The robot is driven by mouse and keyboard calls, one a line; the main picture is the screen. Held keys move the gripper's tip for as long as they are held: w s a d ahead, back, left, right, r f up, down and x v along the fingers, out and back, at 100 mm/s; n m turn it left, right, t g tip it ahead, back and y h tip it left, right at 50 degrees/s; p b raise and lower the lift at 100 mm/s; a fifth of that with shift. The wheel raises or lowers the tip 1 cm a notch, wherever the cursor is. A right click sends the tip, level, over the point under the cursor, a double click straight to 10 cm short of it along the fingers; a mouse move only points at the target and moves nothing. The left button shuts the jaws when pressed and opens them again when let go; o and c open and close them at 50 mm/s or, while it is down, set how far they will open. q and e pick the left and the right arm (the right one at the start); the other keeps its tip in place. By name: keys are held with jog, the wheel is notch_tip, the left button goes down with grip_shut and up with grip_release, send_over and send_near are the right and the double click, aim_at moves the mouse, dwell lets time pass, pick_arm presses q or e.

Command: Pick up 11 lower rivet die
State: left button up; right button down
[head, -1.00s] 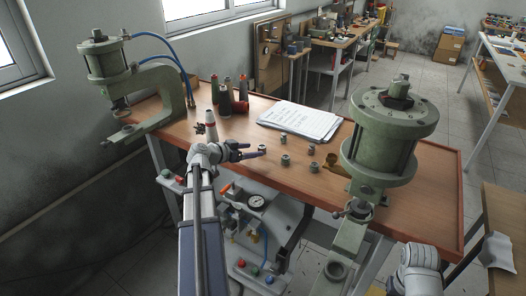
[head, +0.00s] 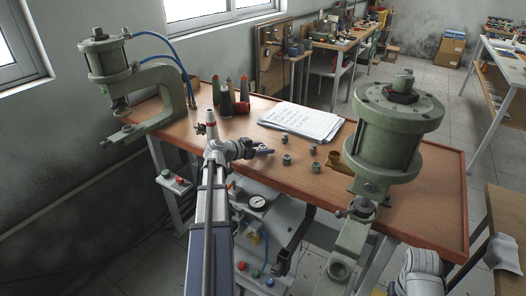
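Several small grey-green dies stand on the wooden table: one at the back (head: 284,140), one on the right (head: 313,150), one in the middle (head: 287,160) and one at front right (head: 314,166). I cannot tell by sight which is number 11. My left gripper (head: 266,151) is low over the table, left of these dies. Its dark fingers cover the spot where another small die stood. Whether they are closed on that die is too small to tell. My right arm shows only at the bottom right; its gripper is out of view.
A large green press (head: 387,130) stands at the table's right, with a brass-coloured part (head: 340,164) beside it. Another green press (head: 150,90) stands at the left. The right front tabletop is clear.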

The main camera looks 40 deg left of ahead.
aim_at(263, 147)
pick_arm(q)
grip_shut()
jog(key=shift+r, duration=0.15)
dwell(0.5)
notch_tip(263, 147, up, 10)
jog(key=p, duration=1)
